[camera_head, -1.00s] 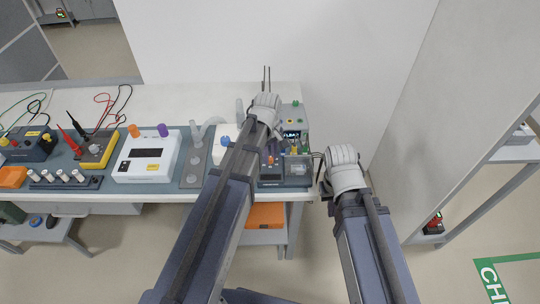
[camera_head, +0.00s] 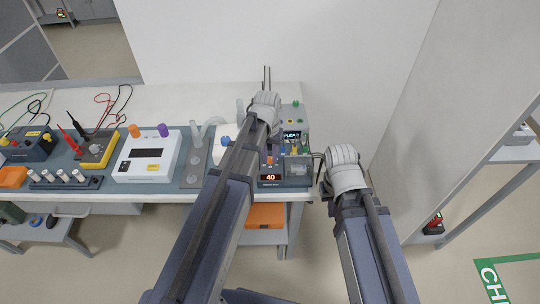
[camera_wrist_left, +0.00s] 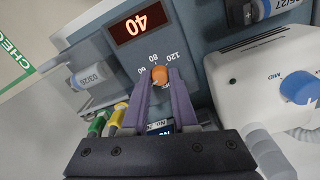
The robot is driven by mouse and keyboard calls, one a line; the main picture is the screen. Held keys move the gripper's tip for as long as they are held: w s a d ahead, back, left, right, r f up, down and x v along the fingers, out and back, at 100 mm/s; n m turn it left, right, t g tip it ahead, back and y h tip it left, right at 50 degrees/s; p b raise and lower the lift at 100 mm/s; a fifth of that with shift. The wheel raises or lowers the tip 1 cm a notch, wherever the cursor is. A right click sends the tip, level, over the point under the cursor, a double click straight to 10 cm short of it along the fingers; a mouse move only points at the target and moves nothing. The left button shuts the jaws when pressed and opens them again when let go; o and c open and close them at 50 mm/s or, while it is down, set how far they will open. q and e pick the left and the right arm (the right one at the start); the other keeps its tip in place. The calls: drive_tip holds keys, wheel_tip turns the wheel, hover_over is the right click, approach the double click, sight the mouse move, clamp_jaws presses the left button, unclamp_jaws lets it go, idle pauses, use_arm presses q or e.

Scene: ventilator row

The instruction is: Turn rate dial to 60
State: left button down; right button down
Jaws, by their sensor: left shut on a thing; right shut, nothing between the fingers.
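The display (camera_wrist_left: 140,25) on the same unit is lit and reads 40, upside down in the left wrist view. It also shows 40 in the head view (camera_head: 270,178). My left arm hides part of the unit there. My right gripper (camera_head: 319,158) is shut and empty, right of the bench's end.
A white device with a blue knob (camera_wrist_left: 298,87) stands beside the dial unit. Yellow and green connectors (camera_wrist_left: 117,117) lie close to the left gripper. A white box with a dark screen (camera_head: 146,153) is further left on the bench.

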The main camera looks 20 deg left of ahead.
sight(270, 157)
use_arm(q)
drive_tip(key=m, duration=0.4)
drive_tip(key=shift+m, duration=2.5)
drive_tip(key=c, duration=0.7)
unclamp_jaws()
drive_tip(key=shift+r, duration=0.1)
wheel_tip(270, 157, up, 8)
drive_tip(key=p, duration=0.8)
drive_tip(key=shift+w+a, duration=0.1)
drive_tip(key=shift+w, duration=0.05)
